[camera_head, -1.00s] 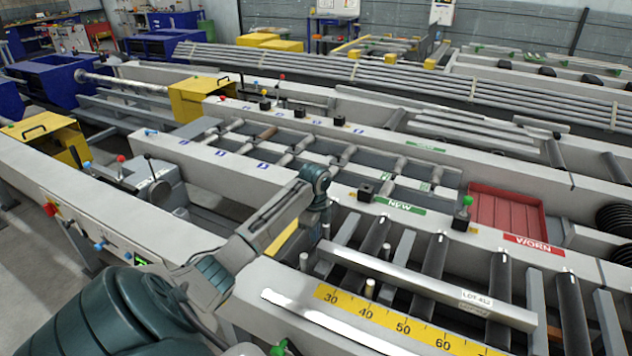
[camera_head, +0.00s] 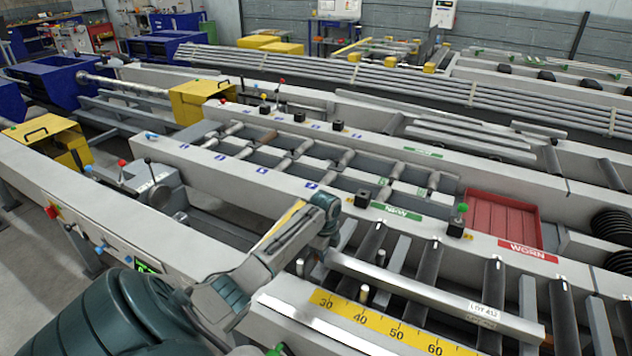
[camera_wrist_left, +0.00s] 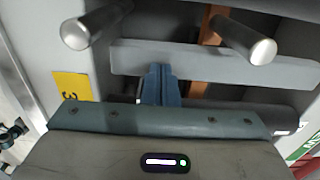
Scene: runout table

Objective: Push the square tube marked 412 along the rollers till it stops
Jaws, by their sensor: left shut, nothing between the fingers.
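The square tube (camera_head: 425,293) is long, pale grey and lies across the black rollers. Its white label (camera_head: 484,311) near the right end is partly legible as "LOT 41". My left gripper (camera_head: 321,243) is at the tube's left end, pointing down. In the left wrist view its blue fingers (camera_wrist_left: 156,80) are together with nothing between them. Whether the fingertips touch the tube's end is not clear. My right gripper is out of view.
A yellow scale (camera_head: 380,325) runs along the near rail. Metal pins (camera_head: 363,294) stand near the tube. Beyond are the far rail's green NEW label (camera_head: 397,211) and a red tray (camera_head: 503,213) beside the WORN label (camera_head: 527,252).

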